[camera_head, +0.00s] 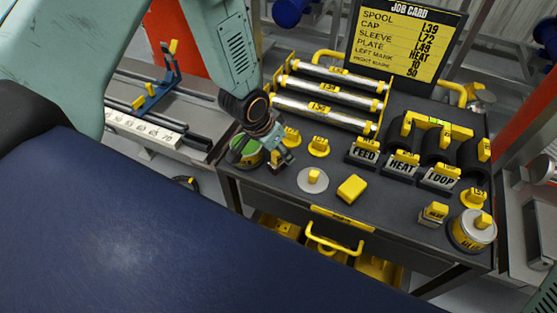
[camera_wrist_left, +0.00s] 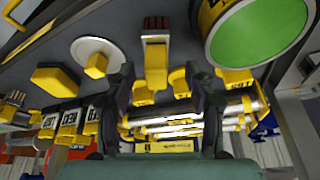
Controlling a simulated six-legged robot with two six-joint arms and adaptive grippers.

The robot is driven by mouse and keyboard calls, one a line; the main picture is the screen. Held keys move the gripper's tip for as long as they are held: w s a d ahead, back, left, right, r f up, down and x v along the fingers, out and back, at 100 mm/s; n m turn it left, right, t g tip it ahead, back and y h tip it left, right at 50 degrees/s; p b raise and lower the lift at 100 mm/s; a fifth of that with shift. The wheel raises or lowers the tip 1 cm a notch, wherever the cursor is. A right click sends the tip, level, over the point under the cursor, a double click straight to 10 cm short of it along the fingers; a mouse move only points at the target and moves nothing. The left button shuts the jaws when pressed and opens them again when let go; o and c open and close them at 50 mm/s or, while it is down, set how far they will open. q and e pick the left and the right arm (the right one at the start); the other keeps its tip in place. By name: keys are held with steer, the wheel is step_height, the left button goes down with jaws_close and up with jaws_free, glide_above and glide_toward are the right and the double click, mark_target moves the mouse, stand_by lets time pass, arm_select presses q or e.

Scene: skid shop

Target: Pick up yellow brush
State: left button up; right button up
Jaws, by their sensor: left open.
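The yellow brush (camera_wrist_left: 157,55), a yellow block handle with dark red-brown bristles, stands on the dark cart top in the left wrist view. It lies ahead of and between the two fingers of my left gripper (camera_wrist_left: 160,84), which is open and empty. In the head view my left gripper (camera_head: 274,148) hangs over the cart's left front corner and hides most of the brush (camera_head: 276,160). I cannot tell whether the fingers touch it. My right gripper is not in view.
A green-topped tin (camera_head: 245,152) stands close left of the gripper. A white disc with a yellow knob (camera_head: 313,180) and a yellow block (camera_head: 352,188) sit to the right. Silver rollers (camera_head: 325,112) and labelled blocks (camera_head: 402,164) lie behind. A job card (camera_head: 407,42) stands at the back.

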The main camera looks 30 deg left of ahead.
arm_select(q)
steer(key=x, duration=0.3)
steer(key=shift+s+d+f, duration=0.1)
steer(key=shift+d+f, duration=0.1)
steer(key=shift+f, duration=0.1)
steer(key=shift+w+f, duration=0.3)
steer(key=shift+f, duration=0.05)
steer(key=shift+s+r, duration=0.15)
steer(key=shift+s, duration=0.05)
steer(key=c, duration=0.3)
steer(key=shift+w, duration=0.15)
steer(key=c, duration=0.5)
jaws_close()
